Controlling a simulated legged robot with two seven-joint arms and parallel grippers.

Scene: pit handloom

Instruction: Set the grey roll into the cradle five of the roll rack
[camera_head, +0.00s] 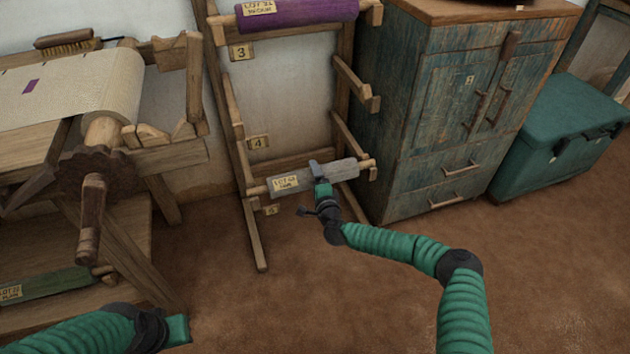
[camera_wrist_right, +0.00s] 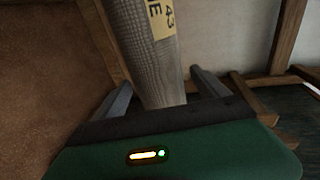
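The grey roll (camera_head: 345,171), with a yellow lot tag, lies level across the lowest part of the roll rack (camera_head: 238,150). Its left end is just above the plate marked 5 (camera_head: 271,210) and its right end is by the right wooden arm. Both ends look to be at cradle five; how firmly they rest there is unclear. My right gripper (camera_head: 318,171) is at the middle of the roll. In the right wrist view the roll (camera_wrist_right: 150,65) stands between the spread fingers, with a gap visible beside the right finger. My left gripper (camera_head: 177,330) is low at the left, empty.
A purple roll (camera_head: 297,12) lies higher on the rack; the level marked 4 (camera_head: 258,142) is empty. A blue-green cabinet (camera_head: 430,110) stands close right of the rack, then a teal chest (camera_head: 560,140). The loom (camera_head: 150,160) is at left. The front floor is clear.

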